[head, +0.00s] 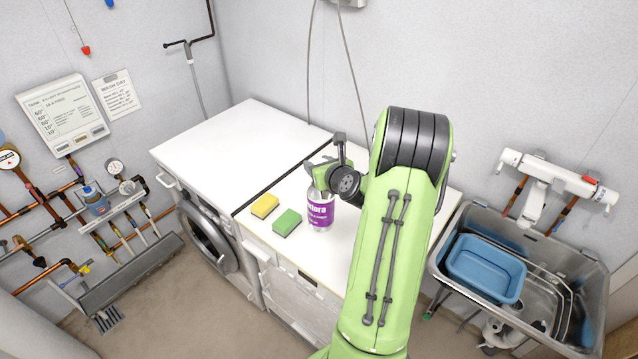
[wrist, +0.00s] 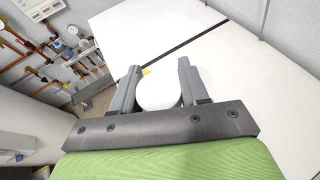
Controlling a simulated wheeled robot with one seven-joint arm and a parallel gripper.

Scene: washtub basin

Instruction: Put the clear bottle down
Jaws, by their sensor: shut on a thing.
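The clear bottle (head: 320,212) has a purple label and stands upright at the white counter top (head: 286,257), near its front edge. I cannot tell whether its base touches the surface. My gripper (head: 322,172) is shut on the bottle's upper part from above and behind. In the wrist view the two grey fingers of my gripper (wrist: 157,84) stand on either side of the bottle's round white top (wrist: 158,92). My green arm hides part of the counter to the right of the bottle.
A yellow sponge (head: 265,206) and a green sponge (head: 287,222) lie left of the bottle. A washing machine (head: 208,237) stands at the left, its white top (head: 235,145) bare. A metal sink (head: 590,290) with a blue basin (head: 486,268) is at the right.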

